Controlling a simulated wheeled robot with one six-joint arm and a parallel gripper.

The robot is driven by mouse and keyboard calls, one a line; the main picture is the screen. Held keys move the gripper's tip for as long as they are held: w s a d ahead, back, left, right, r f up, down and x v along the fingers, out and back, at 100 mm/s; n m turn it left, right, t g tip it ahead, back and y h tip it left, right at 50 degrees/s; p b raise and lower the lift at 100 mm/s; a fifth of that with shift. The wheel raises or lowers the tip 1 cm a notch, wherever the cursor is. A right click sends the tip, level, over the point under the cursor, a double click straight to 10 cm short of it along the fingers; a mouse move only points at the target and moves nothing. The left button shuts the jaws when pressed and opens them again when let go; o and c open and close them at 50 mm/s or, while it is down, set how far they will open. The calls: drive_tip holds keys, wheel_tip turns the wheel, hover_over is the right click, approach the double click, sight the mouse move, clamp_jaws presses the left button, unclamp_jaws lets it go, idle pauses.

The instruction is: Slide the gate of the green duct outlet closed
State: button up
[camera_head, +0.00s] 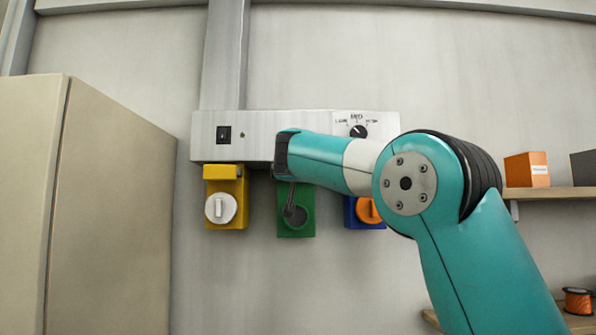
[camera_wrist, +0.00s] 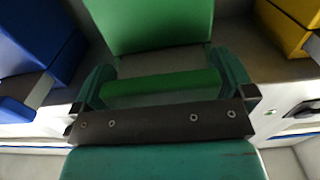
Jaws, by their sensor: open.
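The green duct outlet (camera_head: 298,225) hangs under the grey duct, between a yellow and a blue outlet. A dark round piece with a dark bar across it shows on its front. Its upper part is hidden behind my gripper (camera_head: 283,157). In the wrist view the outlet's green body (camera_wrist: 150,22) is at the top. A green bar (camera_wrist: 165,84), which may be part of the gate, lies between the two teal fingers of my open gripper (camera_wrist: 162,72). I cannot tell whether the fingers touch it. How far the gate stands open is hidden.
The yellow outlet (camera_head: 239,215) with a white knob is on the left. The blue outlet (camera_head: 365,224) with an orange knob is on the right, partly behind my arm. A beige cabinet (camera_head: 110,220) stands at left; a shelf (camera_head: 560,193) is at right.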

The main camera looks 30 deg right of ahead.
drive_tip(key=b+v, duration=0.7)
drive_tip(key=v, duration=1)
drive_tip(key=shift+a, duration=0.1)
drive_tip(key=a+f+n+g+y, duration=0.2)
drive_tip(key=a+f+n+y, duration=0.35)
drive_tip(key=f, duration=0.65)
drive_tip(key=a+f+n+g+y, duration=0.2)
drive_tip(key=a+f+n+y, duration=0.4)
drive_tip(key=f, duration=0.7)
drive_tip(key=s+a+f+g+y, duration=0.1)
drive_tip(key=s+a+f+g, duration=0.1)
drive_tip(key=s+f, duration=0.4)
drive_tip(key=s+a+f+n+g, duration=0.1)
drive_tip(key=s+a+f+g, duration=0.2)
drive_tip(key=s, duration=0.7)
drive_tip(key=s+a+f+n+g+y, duration=0.1)
drive_tip(key=s+a+f+g, duration=0.1)
drive_tip(key=s+f+g, duration=0.4)
drive_tip(key=s+f, duration=0.3)
drive_tip(key=f, duration=0.2)
drive_tip(key=shift+a+f+y, duration=0.2)
drive_tip(key=shift+f+y, duration=0.05)
drive_tip(key=shift+y, duration=0.1)
